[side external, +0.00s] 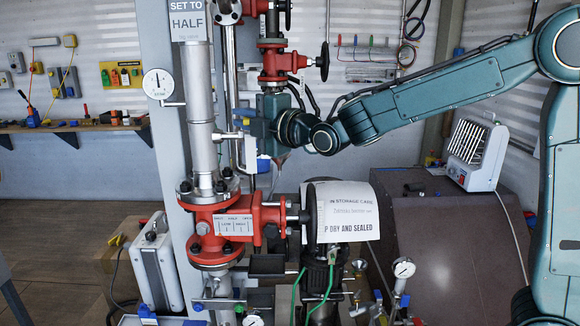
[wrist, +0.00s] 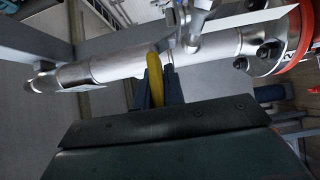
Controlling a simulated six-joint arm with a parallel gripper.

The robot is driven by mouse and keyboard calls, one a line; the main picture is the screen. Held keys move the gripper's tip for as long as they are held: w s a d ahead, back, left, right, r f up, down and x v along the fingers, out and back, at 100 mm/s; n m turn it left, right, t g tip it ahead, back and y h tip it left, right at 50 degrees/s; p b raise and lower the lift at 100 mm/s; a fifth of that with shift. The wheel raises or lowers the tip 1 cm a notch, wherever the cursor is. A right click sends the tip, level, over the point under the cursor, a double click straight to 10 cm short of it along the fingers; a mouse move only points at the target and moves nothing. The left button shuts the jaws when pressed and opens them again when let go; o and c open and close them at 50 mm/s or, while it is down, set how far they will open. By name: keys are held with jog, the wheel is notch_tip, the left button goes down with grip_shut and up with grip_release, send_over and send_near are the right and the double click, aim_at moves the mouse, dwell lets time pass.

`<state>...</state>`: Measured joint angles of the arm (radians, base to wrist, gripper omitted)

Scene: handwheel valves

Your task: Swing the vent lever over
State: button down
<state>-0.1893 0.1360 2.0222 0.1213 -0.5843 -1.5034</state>
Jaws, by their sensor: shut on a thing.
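The vent lever shows as a yellow handle (wrist: 155,78) in the wrist view, in front of the silver pipe (wrist: 120,66). My gripper (wrist: 158,88) is shut on it, with one dark blue finger on each side of the handle. In the side view my gripper (side external: 250,125) is at the right of the upright silver pipe (side external: 202,110), by a small fitting (side external: 228,135). The lever itself is hidden or too small to make out there.
Below is a red valve (side external: 235,222) with a handwheel (side external: 308,215), partly covered by a printed sheet (side external: 346,212). A smaller red valve (side external: 283,63) is above my gripper. A round gauge (side external: 158,84) is left of the pipe. A heater (side external: 475,150) stands on a brown cabinet (side external: 450,235).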

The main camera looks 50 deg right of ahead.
jog(key=shift+s+d+n+g+y, duration=0.3)
jog(key=shift+n+y, duration=0.4)
jog(key=shift+y, duration=0.35)
jog(key=shift+s+d+n+g+y, duration=0.2)
jog(key=shift+d+n+g+y, duration=0.15)
jog(key=shift+n+y, duration=0.5)
jog(key=shift+s+d+n+g+y, duration=0.3)
jog(key=shift+n+y, duration=0.25)
jog(key=shift+y, duration=0.65)
jog(key=shift+s+d+n+g+y, duration=0.15)
jog(key=shift+d+n+g+y, duration=0.3)
jog(key=shift+n+g+y, duration=0.5)
jog(key=shift+s+d+n+g+y, duration=0.1)
jog(key=shift+d+n+g+y, duration=0.35)
jog(key=shift+n+g+y, duration=0.55)
jog(key=shift+s+d+n+g+y, duration=0.15)
jog(key=shift+d+n+g+y, duration=0.4)
jog(key=shift+y, duration=0.7)
jog(key=shift+a, duration=0.1)
jog(key=c, duration=1.5)
grip_release()
